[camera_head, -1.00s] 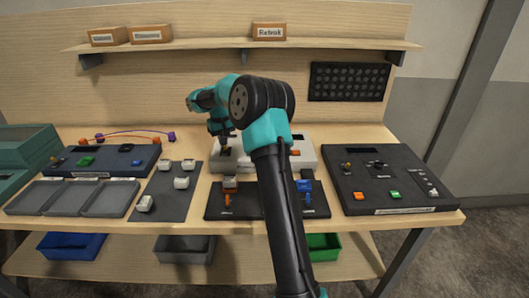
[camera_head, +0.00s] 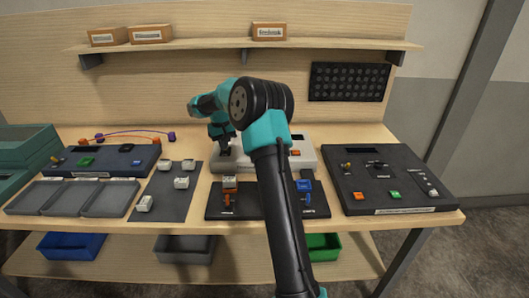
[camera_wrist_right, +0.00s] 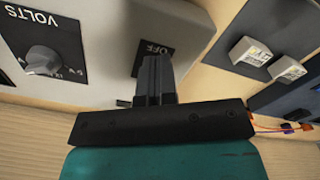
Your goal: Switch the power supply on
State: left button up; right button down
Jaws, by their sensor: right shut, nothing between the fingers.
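The power supply (camera_head: 307,157) is a light grey box at the back middle of the table, partly hidden behind my right arm. My right gripper (camera_head: 225,150) is at its left part, pointing down. In the right wrist view my right gripper (camera_wrist_right: 156,65) is shut and empty, with its fingertips over a black label plate (camera_wrist_right: 152,56) that reads OFF. The switch itself is hidden behind the fingers, so its position and any contact cannot be told. A knob (camera_wrist_right: 42,60) under the word VOLTS is beside it on the same face. My left gripper is not in view.
A dark panel with small levers (camera_head: 240,203) lies in front of the power supply, partly behind my arm. A dark console (camera_head: 385,180) stands at right. A mat with white blocks (camera_head: 170,192) and grey trays (camera_head: 108,198) are at left. A shelf (camera_head: 210,46) runs above.

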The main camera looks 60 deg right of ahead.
jog(key=shift+w+d+f, duration=0.2)
jog(key=shift+w+d, duration=0.15)
jog(key=shift+d, duration=0.2)
jog(key=shift+w+d+f, duration=0.2)
jog(key=shift+w+d, duration=0.15)
jog(key=shift+d, duration=0.15)
dwell(0.5)
jog(key=shift+s+a+r, duration=0.1)
jog(key=shift+r, duration=1.85)
jog(key=shift+s+a+r, duration=0.1)
jog(key=shift+r, duration=1.8)
